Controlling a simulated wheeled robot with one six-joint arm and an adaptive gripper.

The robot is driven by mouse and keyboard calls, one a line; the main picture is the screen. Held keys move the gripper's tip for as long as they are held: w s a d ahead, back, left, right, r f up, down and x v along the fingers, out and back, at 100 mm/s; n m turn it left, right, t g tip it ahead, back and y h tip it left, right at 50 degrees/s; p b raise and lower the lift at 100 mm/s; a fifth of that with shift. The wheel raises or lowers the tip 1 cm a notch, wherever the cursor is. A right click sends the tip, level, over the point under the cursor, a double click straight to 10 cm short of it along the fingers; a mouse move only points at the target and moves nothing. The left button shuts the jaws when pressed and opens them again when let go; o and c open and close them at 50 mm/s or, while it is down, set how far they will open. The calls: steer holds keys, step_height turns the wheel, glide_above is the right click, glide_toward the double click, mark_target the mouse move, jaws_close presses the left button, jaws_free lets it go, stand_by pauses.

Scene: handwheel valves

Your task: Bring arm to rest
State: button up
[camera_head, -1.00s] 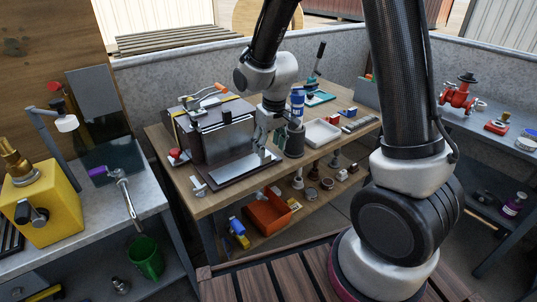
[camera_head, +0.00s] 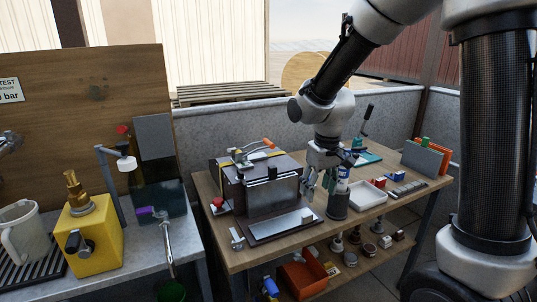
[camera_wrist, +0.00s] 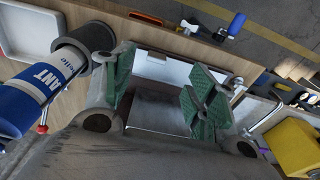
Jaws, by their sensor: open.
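My gripper (camera_head: 318,180) hangs from my arm over the wooden workbench, beside the right side of the dark metal box. In the wrist view my gripper (camera_wrist: 165,95) has its two green-padded fingers spread apart, with nothing between them. Beyond the fingers lies a flat metal plate in front of the box. My arm is bent, with its elbow high at the upper right of the head view.
A blue-and-white can (camera_wrist: 32,92) stands in a dark holder (camera_head: 337,208) close beside my gripper. A white tray (camera_head: 367,196) lies to the right. The dark metal box (camera_head: 268,190) stands left. A yellow block (camera_head: 95,240) is on the left bench.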

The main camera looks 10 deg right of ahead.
steer(key=s+d+r+m+t, duration=0.1)
steer(key=s+d+r, duration=0.5)
steer(key=s, duration=0.4)
steer(key=s+d+r+m+t, duration=0.2)
steer(key=s+d+r, duration=0.5)
steer(key=s, duration=0.3)
steer(key=shift+s+d+r+m, duration=0.3)
steer(key=shift+r, duration=0.5)
